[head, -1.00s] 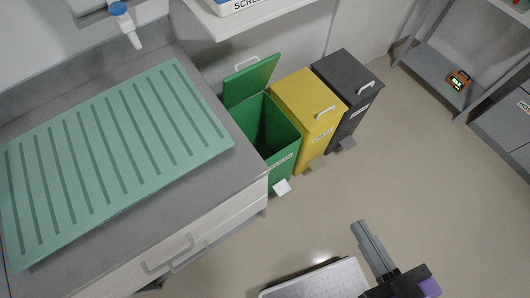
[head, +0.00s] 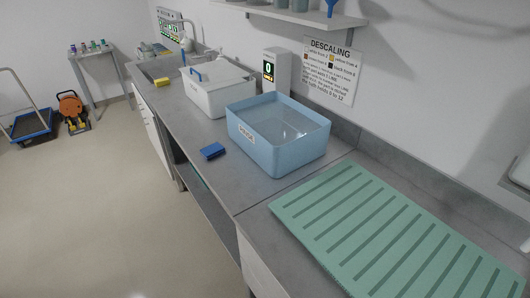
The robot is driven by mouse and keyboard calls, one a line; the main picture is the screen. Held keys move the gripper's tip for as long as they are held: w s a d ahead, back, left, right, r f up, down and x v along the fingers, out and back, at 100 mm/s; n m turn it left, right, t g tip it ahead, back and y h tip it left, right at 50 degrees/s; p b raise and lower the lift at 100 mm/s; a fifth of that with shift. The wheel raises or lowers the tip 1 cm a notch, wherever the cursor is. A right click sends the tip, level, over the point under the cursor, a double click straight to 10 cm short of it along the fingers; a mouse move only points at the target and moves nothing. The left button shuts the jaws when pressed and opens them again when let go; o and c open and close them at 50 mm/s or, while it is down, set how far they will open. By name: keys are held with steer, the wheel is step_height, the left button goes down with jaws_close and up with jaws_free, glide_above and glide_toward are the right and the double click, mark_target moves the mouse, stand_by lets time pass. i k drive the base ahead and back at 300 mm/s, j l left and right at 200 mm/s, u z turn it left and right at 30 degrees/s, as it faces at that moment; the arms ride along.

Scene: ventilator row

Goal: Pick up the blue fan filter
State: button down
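A small flat dark-blue block (head: 212,151) lies on the grey counter near its front edge, left of a light-blue tub. It may be the blue fan filter, but it is too small to be sure. A thin blue piece (head: 196,76) shows at the white tub farther along, and I cannot tell what it is. My gripper is out of the picture.
The light-blue tub (head: 257,141), with a label and clear liquid, stands mid-counter. Beyond it are the white tub (head: 209,99) and a yellow block (head: 162,82). A green ribbed mat (head: 317,192) lies at right.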

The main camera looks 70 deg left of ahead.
mark_target(212, 151)
steer(key=u, duration=2.1)
steer(key=i+j, duration=0.4)
steer(key=j, duration=0.15)
steer(key=i+j, duration=0.85)
steer(key=j, duration=0.2)
steer(key=i+j, duration=0.4)
steer(key=j, duration=0.15)
